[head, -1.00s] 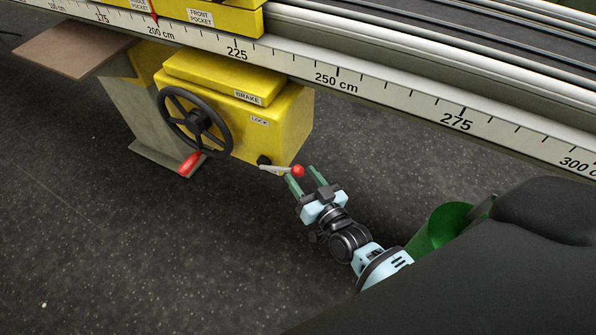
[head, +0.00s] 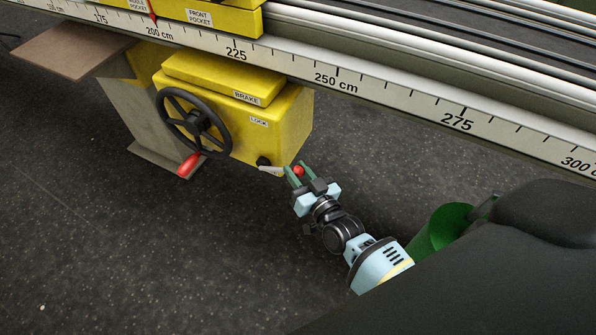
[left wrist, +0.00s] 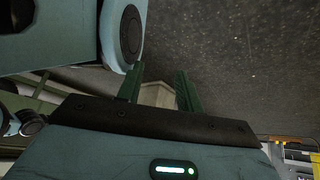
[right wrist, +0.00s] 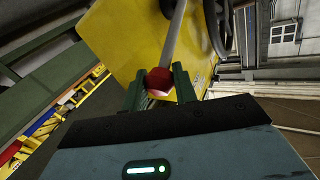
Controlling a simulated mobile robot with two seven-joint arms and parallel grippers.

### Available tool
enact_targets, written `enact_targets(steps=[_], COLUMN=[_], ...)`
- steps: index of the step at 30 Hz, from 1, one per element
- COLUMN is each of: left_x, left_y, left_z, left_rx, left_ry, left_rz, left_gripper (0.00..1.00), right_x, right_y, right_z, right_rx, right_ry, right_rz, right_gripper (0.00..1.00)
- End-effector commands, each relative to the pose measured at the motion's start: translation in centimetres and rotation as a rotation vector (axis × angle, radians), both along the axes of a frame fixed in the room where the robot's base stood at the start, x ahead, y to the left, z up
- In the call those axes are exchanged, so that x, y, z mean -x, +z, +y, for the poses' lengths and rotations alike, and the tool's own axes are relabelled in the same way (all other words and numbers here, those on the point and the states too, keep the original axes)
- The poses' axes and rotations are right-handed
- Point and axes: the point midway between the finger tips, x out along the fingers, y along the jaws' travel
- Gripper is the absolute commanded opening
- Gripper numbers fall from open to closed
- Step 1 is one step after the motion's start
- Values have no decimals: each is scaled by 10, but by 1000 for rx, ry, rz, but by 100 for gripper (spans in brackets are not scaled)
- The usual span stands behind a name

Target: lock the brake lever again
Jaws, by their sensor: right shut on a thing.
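The brake lever (head: 270,169) is a short grey rod with a red ball knob (head: 299,170), at the lower right of the yellow brake box (head: 290,120). A LOCK label (head: 259,121) is on the box face above it. My right gripper (head: 298,173) is shut on the red knob, one finger on each side. In the right wrist view the knob (right wrist: 159,80) sits between the green fingers, with the rod (right wrist: 173,38) running up to the box. My left gripper (left wrist: 158,88) shows only in its own wrist view, its fingers apart with nothing between them.
A black handwheel (head: 194,121) with a red handle (head: 189,165) is on the box, left of the lever. The long rail with a centimetre scale (head: 340,80) runs above the box and my right arm. The dark floor below and left of the lever is clear.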

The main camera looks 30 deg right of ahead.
Motion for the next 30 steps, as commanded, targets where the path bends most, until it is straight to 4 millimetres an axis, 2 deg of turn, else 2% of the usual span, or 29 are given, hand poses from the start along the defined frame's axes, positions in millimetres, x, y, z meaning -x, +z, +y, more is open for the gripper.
enact_targets(steps=[7,11,20,30], left_x=[-2,-4,6,5], left_y=[7,22,50,88], left_z=[0,0,-3,-8], left_rx=[0,2,11,27], left_ry=[0,2,8,27], left_rz=[-7,-17,-5,-27], left_gripper=[36,36,36,36], right_x=[-1,-3,-9,-18], right_y=[4,12,24,38], right_z=[0,1,6,12], right_rx=[9,33,98,181], right_ry=[-1,-2,-3,-4], right_rz=[10,38,123,228], right_gripper=[0,0,0,0])
